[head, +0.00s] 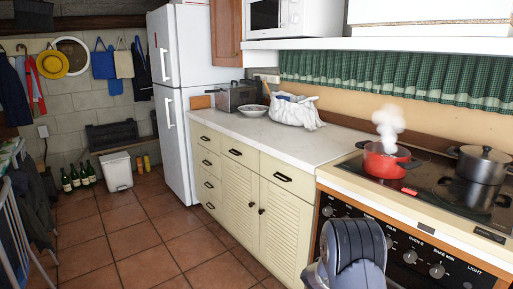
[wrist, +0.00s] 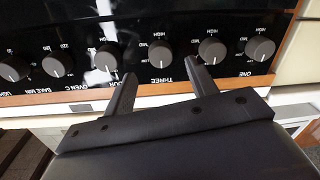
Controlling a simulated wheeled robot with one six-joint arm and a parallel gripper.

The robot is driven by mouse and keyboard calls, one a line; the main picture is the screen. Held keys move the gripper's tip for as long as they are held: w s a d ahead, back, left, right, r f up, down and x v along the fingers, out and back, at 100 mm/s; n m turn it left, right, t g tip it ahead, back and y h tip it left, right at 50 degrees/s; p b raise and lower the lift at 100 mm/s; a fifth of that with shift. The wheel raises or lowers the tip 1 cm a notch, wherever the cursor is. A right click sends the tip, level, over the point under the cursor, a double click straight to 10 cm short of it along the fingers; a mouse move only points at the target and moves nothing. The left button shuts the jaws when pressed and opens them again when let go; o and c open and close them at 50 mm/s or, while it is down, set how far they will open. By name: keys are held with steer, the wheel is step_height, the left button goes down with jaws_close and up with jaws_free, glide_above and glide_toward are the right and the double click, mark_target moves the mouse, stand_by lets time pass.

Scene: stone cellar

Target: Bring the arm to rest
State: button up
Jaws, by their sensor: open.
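My gripper (wrist: 162,82) shows in the wrist view, its two dark fingers spread apart with nothing between them. It points at the black control panel (wrist: 75,22) of the cooker, which appears upside down there. The fingertips lie in the picture just below the row of knobs, near the "THREE" label; I cannot tell whether they touch the panel. In the head view, a grey rounded part of my arm (head: 352,250) stands at the bottom, in front of the cooker front. The fingers cannot be made out in that view.
A red pot (head: 384,162) steams on the hob, with a dark lidded pot (head: 483,165) to its right. The counter (head: 290,143) holds a white bag (head: 297,111) and a toaster (head: 238,95). The tiled floor (head: 150,240) at left is open; chairs edge it.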

steer(key=x, duration=0.5)
steer(key=shift+d, duration=0.15)
steer(key=shift+w+d+f+b, duration=0.15)
steer(key=shift+w+b, duration=0.1)
steer(key=shift+b, duration=0.2)
steer(key=m+b, duration=0.3)
steer(key=m, duration=0.3)
steer(key=shift+b, duration=0.35)
steer(key=m+b, duration=0.3)
steer(key=m, duration=0.3)
steer(key=shift+h, duration=0.3)
steer(key=m+b, duration=0.1)
steer(key=m, duration=0.2)
steer(key=m+b, duration=0.2)
steer(key=m, duration=0.1)
steer(key=shift+w+a+m+h, duration=0.15)
steer(key=shift+a+m+h, duration=0.1)
steer(key=shift+m+h, duration=0.05)
steer(key=m+b, duration=0.1)
steer(key=m, duration=0.2)
steer(key=m+b, duration=0.1)
steer(key=m, duration=0.2)
steer(key=shift+r+g, duration=0.25)
steer(key=shift+g, duration=0.15)
steer(key=shift+a, duration=0.1)
